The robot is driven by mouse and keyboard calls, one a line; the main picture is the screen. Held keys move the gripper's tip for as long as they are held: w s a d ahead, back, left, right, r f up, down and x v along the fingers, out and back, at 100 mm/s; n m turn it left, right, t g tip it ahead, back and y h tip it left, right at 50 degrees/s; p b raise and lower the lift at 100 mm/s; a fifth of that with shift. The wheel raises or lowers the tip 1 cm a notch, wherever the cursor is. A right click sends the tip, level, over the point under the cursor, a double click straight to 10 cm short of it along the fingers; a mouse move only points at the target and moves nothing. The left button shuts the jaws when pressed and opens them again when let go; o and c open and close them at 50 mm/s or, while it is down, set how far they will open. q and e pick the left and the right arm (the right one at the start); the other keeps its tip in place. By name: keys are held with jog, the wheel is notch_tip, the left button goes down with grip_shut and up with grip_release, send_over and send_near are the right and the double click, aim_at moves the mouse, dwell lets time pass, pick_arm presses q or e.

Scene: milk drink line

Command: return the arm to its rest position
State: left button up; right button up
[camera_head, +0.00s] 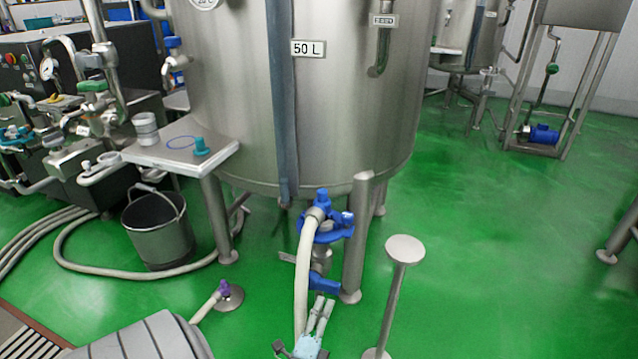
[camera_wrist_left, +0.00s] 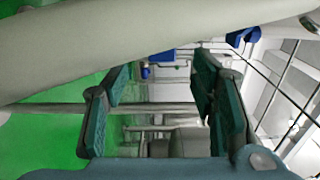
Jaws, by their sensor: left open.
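My left gripper (camera_head: 318,318) is low at the bottom centre of the head view, beside a cream hose (camera_head: 303,260). In the left wrist view its two green-padded fingers (camera_wrist_left: 160,100) stand wide apart with nothing between them. The hose (camera_wrist_left: 150,45) crosses that view close to the camera, over the upper part. In the head view the hose's upper end is at a blue valve fitting (camera_head: 325,228) under the steel tank (camera_head: 340,110). My right gripper is not in view.
A round-topped post (camera_head: 405,249) stands right of the gripper. A tank leg (camera_head: 357,240) is behind it. A small steel table (camera_head: 215,150), a bucket (camera_head: 160,240) and a floor hose (camera_head: 120,272) are at left. Green floor is clear at right.

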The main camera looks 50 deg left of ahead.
pick_arm(q)
jog(key=v, duration=0.3)
jog(key=shift+s, duration=0.1)
dwell(0.3)
jog(key=s+d+f+n+g+h, duration=0.25)
jog(key=d+f+n+h, duration=0.2)
jog(key=f, duration=0.25)
jog(key=s+d+f+n+g+h, duration=0.1)
jog(key=d+f+n+g+h, duration=0.2)
jog(key=d+f+n, duration=0.35)
jog(key=s+f+n+g, duration=0.2)
jog(key=s+f+g, duration=0.5)
jog(key=s, duration=0.5)
jog(key=s+r+g+p, duration=0.2)
jog(key=s+r+p, duration=1.3)
jog(key=p, duration=1)
notch_tip(320, 180, up, 4)
jog(key=shift+f+m+p, duration=0.1)
jog(key=shift+m+p, duration=0.25)
jog(key=shift+m, duration=0.05)
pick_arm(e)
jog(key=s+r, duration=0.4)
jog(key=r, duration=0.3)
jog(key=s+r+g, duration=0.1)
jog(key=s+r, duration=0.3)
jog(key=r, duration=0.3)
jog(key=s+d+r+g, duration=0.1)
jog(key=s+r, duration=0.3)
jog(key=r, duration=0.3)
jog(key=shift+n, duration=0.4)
